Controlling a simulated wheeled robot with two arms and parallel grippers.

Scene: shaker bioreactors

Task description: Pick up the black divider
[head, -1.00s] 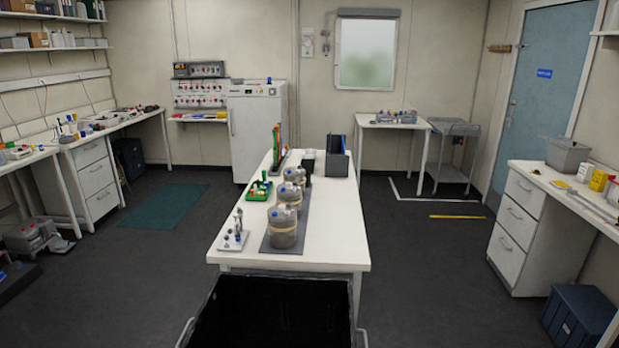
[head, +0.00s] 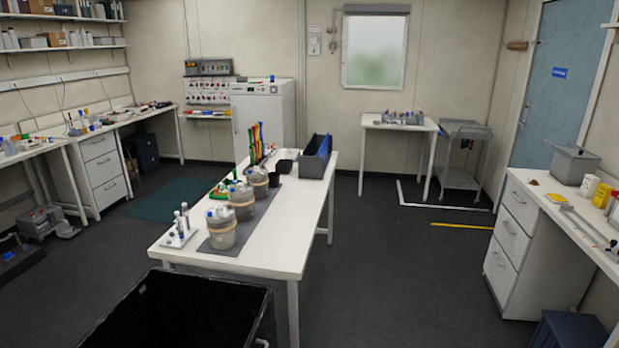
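I cannot make out a black divider for certain in the head view. A dark grey box (head: 312,165) stands at the far right end of the white central table (head: 285,240), with an upright blue panel (head: 325,146) in it. A small black container (head: 285,166) stands just left of the box. Neither of my grippers is in view.
Several grey lidded jars (head: 222,229) stand in a row on a dark mat on the table. A large open black bin (head: 185,310) is at the near left, before the table. The floor (head: 400,290) right of the table is clear, up to a drawer bench (head: 515,220).

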